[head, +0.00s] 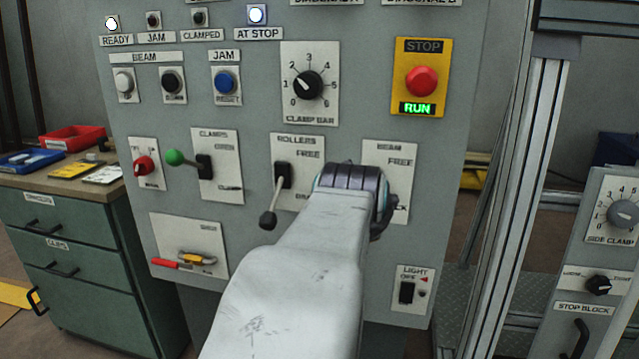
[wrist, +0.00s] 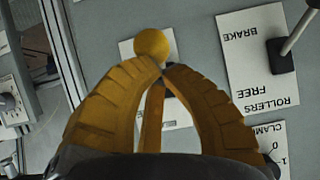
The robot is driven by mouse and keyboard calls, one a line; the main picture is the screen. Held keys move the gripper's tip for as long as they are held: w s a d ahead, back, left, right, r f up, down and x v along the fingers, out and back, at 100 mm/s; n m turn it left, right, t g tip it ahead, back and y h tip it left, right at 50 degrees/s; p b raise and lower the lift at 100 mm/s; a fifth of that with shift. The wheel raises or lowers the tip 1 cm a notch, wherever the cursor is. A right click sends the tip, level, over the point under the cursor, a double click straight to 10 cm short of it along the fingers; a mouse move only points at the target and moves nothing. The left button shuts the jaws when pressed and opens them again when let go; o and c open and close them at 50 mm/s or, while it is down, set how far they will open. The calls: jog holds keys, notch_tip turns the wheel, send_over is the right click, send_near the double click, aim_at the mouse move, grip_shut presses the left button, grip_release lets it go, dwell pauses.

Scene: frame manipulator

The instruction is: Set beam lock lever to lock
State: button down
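The beam plate (head: 402,165), reading FREE at its top and with its lower word partly covered, is on the panel behind my gripper (head: 352,180). My arm hides the lever in the head view. In the wrist view, which is upside down, a round yellow knob (wrist: 152,46) shows in front of the upper edge of a white plate (wrist: 128,50). My gripper (wrist: 163,68) has its yellow fingers drawn together at the tips, just below the knob. The tips touch or nearly touch it; I cannot tell which. The lever's shaft is hidden.
The rollers lever (head: 273,205) stands close left of my arm, angled downward; its plate (wrist: 258,75) is right in the wrist view. The green-knobbed clamps lever (head: 185,160) is farther left. A light switch (head: 407,292) is below right. A metal frame post (head: 515,180) rises at right.

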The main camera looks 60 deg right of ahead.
jog(key=shift+f+p, duration=0.1)
jog(key=shift+p, duration=0.2)
jog(key=shift+r, duration=0.25)
jog(key=shift+r+p, duration=0.55)
jog(key=shift+p, duration=0.05)
